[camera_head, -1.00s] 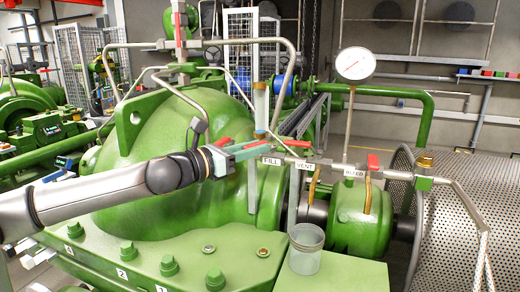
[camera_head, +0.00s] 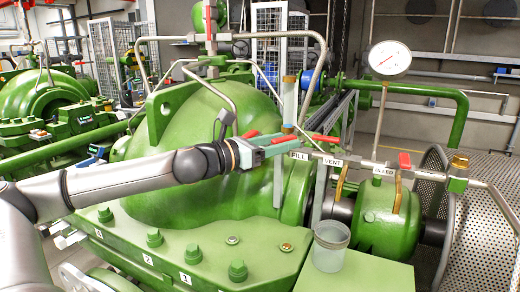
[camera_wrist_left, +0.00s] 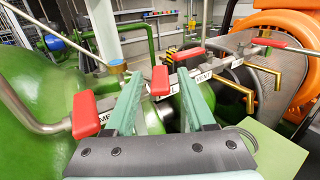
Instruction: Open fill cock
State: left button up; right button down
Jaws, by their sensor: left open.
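The FILL tag (camera_head: 300,155) hangs on the valve row above the green casing in the head view. My left gripper (camera_head: 284,141), with pale green fingers, reaches to just left of this tag. In the left wrist view, its two open fingers (camera_wrist_left: 159,88) have a red lever (camera_wrist_left: 160,80) between their tips. This lever sits by a partly hidden tag that looks like FILL. I cannot tell whether either finger touches the lever. The VENT tag (camera_wrist_left: 203,77) is just to the right. My right gripper is not in view.
Another red lever (camera_wrist_left: 85,115) is close to the left finger. The BLEED tag (camera_head: 383,171), a gauge (camera_head: 390,58) and brass spouts are to the right. A clear cup (camera_head: 331,246) stands on the green ledge below. Bent grey pipes (camera_head: 240,39) arch above the casing.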

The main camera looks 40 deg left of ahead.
pick_arm(q)
jog(key=b+v, duration=0.7)
jog(key=v, duration=0.5)
jog(key=shift+b, duration=0.35)
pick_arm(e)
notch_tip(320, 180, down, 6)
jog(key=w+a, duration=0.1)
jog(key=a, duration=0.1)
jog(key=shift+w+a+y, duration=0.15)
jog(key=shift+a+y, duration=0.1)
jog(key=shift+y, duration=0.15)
